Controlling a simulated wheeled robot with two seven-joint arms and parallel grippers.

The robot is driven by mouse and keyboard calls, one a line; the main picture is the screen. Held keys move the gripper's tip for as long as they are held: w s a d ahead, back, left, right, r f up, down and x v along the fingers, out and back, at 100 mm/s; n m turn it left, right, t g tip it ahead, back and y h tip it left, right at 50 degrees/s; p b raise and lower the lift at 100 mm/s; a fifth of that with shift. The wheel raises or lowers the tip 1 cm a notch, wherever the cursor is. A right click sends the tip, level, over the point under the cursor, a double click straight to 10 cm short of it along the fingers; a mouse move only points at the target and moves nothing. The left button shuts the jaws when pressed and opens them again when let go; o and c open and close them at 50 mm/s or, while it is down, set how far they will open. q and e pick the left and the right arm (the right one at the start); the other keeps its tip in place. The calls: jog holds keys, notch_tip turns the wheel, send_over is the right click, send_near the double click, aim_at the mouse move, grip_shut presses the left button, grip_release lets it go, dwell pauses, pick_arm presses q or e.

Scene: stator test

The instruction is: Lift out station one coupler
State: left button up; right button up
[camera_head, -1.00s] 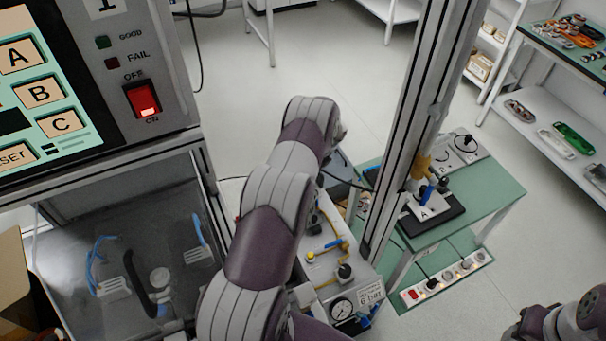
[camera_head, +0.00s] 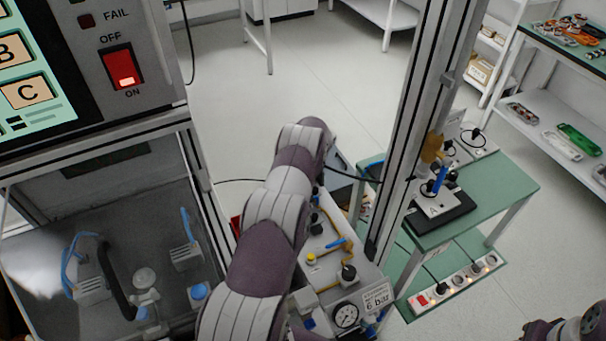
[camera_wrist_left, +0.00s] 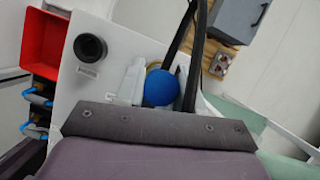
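The station cabinet (camera_head: 105,150), its "1" label visible only earlier, fills the left of the head view. Inside are two grey clamp blocks with blue hoses (camera_head: 92,290) (camera_head: 187,255), a black curved handle (camera_head: 115,285), a pale round-topped part (camera_head: 146,284) and a blue round piece (camera_head: 198,292). I cannot tell which is the coupler. My left arm rises through the centre.
A white pneumatic panel (camera_head: 368,280) with a gauge (camera_head: 345,315) stands right of my arm. An upright aluminium post (camera_head: 415,110) rises before a green table (camera_head: 490,195). A power strip (camera_head: 455,280) lies below. A red bin (camera_wrist_left: 45,35) shows in the wrist view.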

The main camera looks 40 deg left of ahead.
pick_arm(q)
jog(key=c, duration=0.5)
